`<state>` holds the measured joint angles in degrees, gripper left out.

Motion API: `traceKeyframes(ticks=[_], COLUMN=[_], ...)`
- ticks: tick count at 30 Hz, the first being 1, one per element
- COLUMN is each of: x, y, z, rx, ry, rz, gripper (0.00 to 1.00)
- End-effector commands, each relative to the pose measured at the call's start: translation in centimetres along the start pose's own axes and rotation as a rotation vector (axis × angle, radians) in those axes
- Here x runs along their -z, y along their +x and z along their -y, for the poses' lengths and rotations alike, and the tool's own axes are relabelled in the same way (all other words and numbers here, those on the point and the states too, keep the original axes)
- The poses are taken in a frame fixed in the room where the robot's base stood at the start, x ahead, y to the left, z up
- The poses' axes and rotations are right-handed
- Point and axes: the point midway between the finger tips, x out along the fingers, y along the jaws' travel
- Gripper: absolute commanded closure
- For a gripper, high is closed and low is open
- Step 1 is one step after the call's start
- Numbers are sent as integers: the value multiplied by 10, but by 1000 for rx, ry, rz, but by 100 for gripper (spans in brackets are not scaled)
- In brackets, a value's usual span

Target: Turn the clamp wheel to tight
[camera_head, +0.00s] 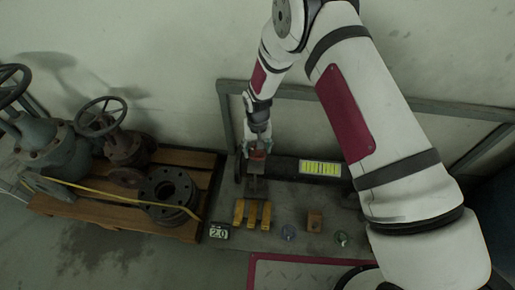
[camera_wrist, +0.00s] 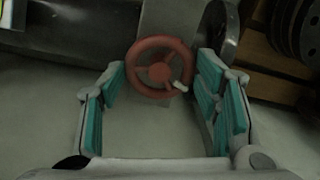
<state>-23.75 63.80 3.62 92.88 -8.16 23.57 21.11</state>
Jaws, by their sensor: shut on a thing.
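The red clamp wheel (camera_wrist: 160,73) shows in the wrist view as a spoked ring with a hub and a small pale knob at its lower right. The wheel sits above a grey clamp body (camera_head: 256,186) on the dark bench. I cannot read how tight the clamp is.
A wooden block (camera_head: 314,220) and small blue (camera_head: 288,232) and green (camera_head: 342,238) items lie right. A pallet (camera_head: 120,216) with valves fills the left. A metal frame (camera_head: 430,105) stands behind.

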Motion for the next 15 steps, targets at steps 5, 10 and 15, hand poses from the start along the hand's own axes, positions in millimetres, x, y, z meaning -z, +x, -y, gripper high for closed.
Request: traceKeyframes(ticks=[5, 10, 15], x=[0, 0, 0], y=[0, 0, 0], z=[0, 0, 0], rx=[-1, 0, 0], ry=[92, 146, 170], rz=[-1, -1, 0], gripper=[71, 71, 71])
